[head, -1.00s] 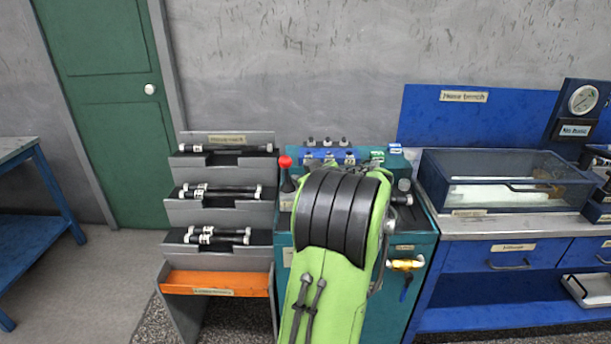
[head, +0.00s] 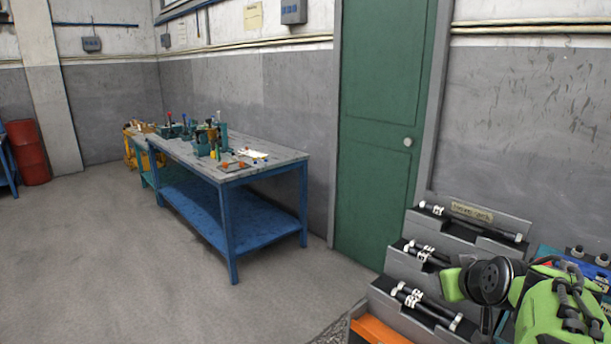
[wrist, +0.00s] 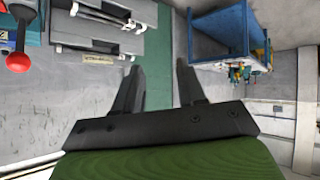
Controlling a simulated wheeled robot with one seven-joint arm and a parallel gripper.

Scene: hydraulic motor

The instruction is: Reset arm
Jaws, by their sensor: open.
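My gripper (wrist: 158,72) shows in the wrist view with its two dark fingers apart and nothing between them. The wrist picture looks upside down. My green and black arm (head: 560,300) is at the lower right of the head view, in front of the stepped grey rack (head: 395,268). My fingers cannot be made out in the head view. The rack also shows at the upper left of the wrist view (wrist: 85,32), apart from the fingers.
A blue workbench (head: 228,222) with several parts on top stands against the wall left of the green door (head: 385,130). A red barrel (head: 27,152) is at the far left. The floor (head: 120,260) in front of the bench is clear. A red knob (wrist: 19,62) shows in the wrist view.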

